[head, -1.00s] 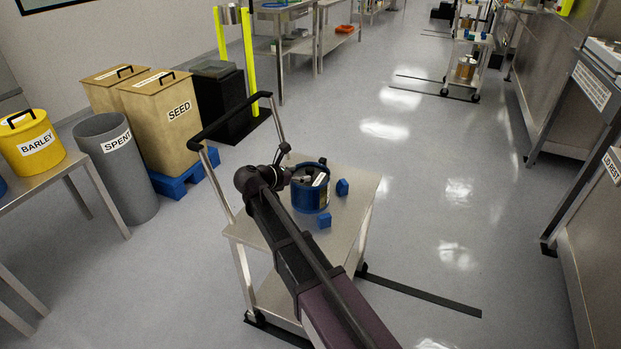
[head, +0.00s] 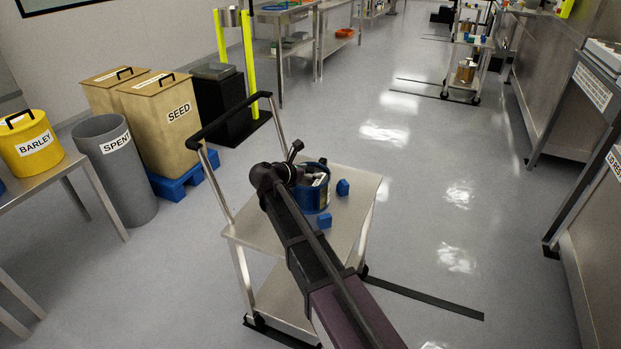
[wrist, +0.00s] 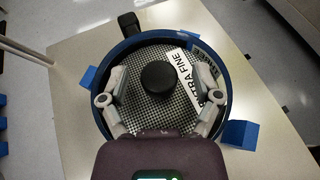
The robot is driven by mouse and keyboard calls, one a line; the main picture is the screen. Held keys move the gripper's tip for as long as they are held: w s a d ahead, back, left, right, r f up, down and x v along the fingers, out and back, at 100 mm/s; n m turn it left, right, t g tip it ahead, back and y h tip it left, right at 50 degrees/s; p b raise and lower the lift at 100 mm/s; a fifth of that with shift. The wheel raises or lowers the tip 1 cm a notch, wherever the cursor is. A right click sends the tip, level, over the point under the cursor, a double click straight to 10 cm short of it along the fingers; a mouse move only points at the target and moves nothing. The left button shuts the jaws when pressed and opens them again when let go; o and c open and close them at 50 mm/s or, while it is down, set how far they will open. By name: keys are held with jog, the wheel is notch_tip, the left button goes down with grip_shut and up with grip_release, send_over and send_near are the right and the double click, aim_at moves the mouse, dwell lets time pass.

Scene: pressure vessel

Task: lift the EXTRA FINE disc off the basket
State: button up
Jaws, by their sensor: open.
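The EXTRA FINE disc (wrist: 143,100) is a perforated metal plate with a black knob (wrist: 158,77) at its middle and a white label reading "EXTRA FINE". It lies inside the rim of the round blue basket (wrist: 217,55), which stands on a steel cart; the basket also shows in the head view (head: 311,199). My gripper (wrist: 160,84) is open over the disc, one finger on each side of the knob and apart from it. In the head view, my gripper (head: 312,179) is at the basket's top, partly hidden by my arm.
Blue blocks (head: 342,187) (wrist: 240,134) sit on the cart top (head: 362,183) around the basket. The cart's black handle (head: 229,117) rises on the left. SEED bins (head: 160,115) and a grey SPENT bin (head: 117,165) stand to the left.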

aim_at(310, 169)
grip_shut()
dwell(0.3)
jog(key=shift+r, duration=0.2)
notch_tip(310, 169, up, 2)
jog(key=p, duration=0.2)
jog(key=shift+p, duration=0.3)
jog(key=shift+r+p, duration=0.8)
jog(key=shift+r, duration=0.1)
jog(key=s+a, duration=0.2)
jog(key=s, duration=0.5)
jog(key=s+a, duration=0.3)
jog(key=s, duration=0.5)
jog(key=shift+a+r+p, duration=0.2)
jog(key=shift+r+p, duration=0.2)
